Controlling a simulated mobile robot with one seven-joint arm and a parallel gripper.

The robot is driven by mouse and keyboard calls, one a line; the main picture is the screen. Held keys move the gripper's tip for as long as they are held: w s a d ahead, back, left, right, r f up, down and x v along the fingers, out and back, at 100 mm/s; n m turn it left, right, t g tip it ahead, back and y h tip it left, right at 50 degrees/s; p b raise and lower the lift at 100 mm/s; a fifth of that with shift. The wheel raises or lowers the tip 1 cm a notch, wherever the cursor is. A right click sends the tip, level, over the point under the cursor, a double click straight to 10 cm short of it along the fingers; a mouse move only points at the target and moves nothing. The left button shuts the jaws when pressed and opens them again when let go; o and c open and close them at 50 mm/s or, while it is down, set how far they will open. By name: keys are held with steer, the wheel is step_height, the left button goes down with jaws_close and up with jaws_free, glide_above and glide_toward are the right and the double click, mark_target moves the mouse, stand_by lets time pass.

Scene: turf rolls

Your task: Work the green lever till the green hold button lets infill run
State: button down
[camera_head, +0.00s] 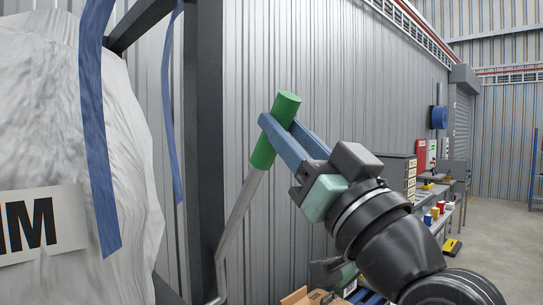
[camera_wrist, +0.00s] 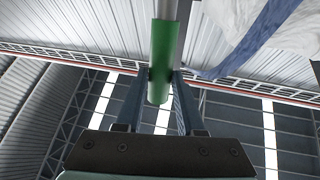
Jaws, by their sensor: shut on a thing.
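The green lever (camera_head: 275,130) is a green grip on a bent grey metal rod (camera_head: 235,225), tilted with its top to the right in the head view. My gripper (camera_head: 279,126) is shut on the green grip, with one blue finger on each side of it. In the wrist view the green grip (camera_wrist: 161,60) stands between the two fingers of my gripper (camera_wrist: 160,78). The green hold button does not show in either view, and no running infill shows.
A white bulk bag (camera_head: 120,150) with blue straps hangs at the left, beside a dark upright post (camera_head: 205,150). A corrugated wall stands close behind the lever. A bench with small coloured cups (camera_head: 435,212) is at the right, with open floor beyond.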

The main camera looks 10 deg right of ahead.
steer(key=shift+s+d+f+t+b, duration=0.35)
steer(key=shift+s+f+t+b, duration=0.15)
steer(key=shift+b, duration=0.35)
steer(key=shift+w+f, duration=0.1)
steer(key=shift+f, duration=0.05)
steer(key=c, duration=0.9)
jaws_free()
steer(key=o, duration=0.4)
steer(key=shift+s+d, duration=0.1)
steer(key=shift+s, duration=0.15)
steer(key=shift+w, duration=0.1)
steer(key=b+v, duration=0.4)
steer(key=v, duration=0.9)
